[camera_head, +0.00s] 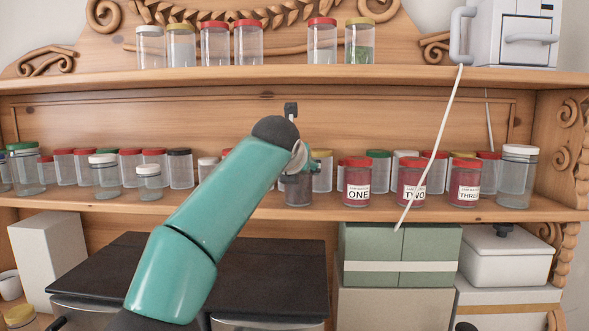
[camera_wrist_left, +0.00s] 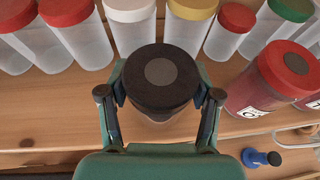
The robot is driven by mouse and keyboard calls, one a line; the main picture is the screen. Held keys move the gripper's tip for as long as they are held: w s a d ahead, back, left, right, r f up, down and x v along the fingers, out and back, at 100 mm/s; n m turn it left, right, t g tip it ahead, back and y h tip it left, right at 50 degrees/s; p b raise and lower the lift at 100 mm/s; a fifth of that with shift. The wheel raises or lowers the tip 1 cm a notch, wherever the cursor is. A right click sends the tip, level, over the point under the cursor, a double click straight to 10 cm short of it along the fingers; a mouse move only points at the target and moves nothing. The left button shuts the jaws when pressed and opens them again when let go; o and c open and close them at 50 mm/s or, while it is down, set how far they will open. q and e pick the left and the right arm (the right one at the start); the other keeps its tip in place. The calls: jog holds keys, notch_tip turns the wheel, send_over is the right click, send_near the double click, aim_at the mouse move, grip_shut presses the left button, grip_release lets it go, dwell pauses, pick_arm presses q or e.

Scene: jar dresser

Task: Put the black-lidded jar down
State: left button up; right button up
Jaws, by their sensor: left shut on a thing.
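The black-lidded jar (camera_wrist_left: 158,84) is between the fingers of my left gripper (camera_wrist_left: 160,98), which is shut on it. The wrist view looks down on its dark lid with a grey disc on top. In the head view my left gripper (camera_head: 303,162) is at the middle shelf, and the clear lower body of the jar (camera_head: 297,192) shows just below it. The jar looks upright near the shelf's front; I cannot tell whether its base touches the wood. My arm hides part of the shelf to its left. My right gripper is not in view.
The red jar labelled ONE (camera_head: 357,184) stands close on the right, with jars TWO (camera_head: 411,190) and THREE (camera_head: 464,188) beyond. A yellow-lidded jar (camera_head: 322,172) stands behind. Another black-lidded jar (camera_head: 180,169) stands farther left. A thin white rod (camera_head: 433,140) crosses the right side.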

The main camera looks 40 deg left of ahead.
pick_arm(q)
jog(key=o, duration=1.5)
jog(key=shift+s+r, duration=0.1)
jog(key=b+v, duration=0.1)
jog(key=v, duration=1.1)
jog(key=shift+b, duration=0.3)
